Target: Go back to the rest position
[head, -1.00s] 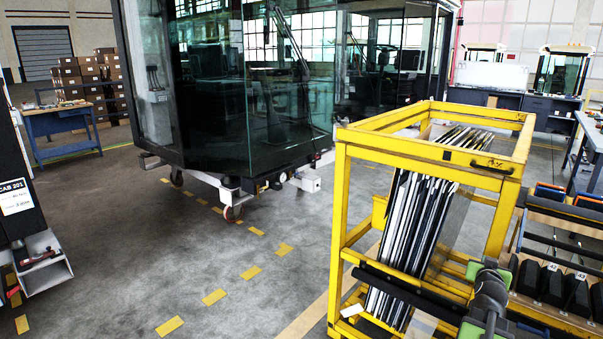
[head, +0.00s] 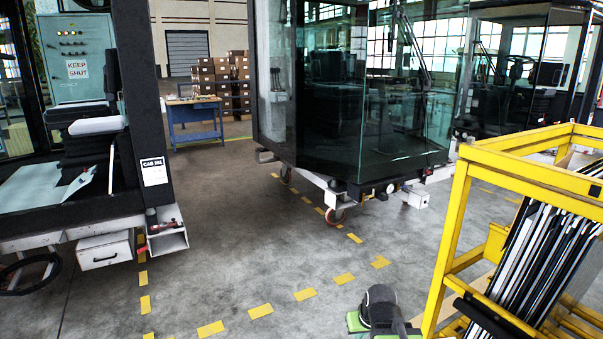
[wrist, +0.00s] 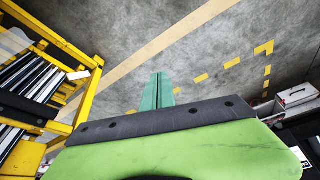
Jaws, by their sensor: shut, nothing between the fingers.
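My gripper (wrist: 159,80) shows in the wrist view as two green fingers side by side, closed together with nothing between them. Bare grey floor lies beyond the fingertips. In the head view, part of my arm (head: 380,308), dark grey with green parts, is at the bottom edge, left of the yellow rack (head: 452,235); the fingers cannot be made out there. In the wrist view the rack (wrist: 88,97) is at the left, apart from the fingers.
A cab on a trolley (head: 330,188) stands ahead. Another cab (head: 135,90) with a "CAB 201" label is at the left, above a white drawer box (head: 104,252). A blue workbench (head: 195,115) is behind. Floor between, with yellow dashes (head: 305,294), is clear.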

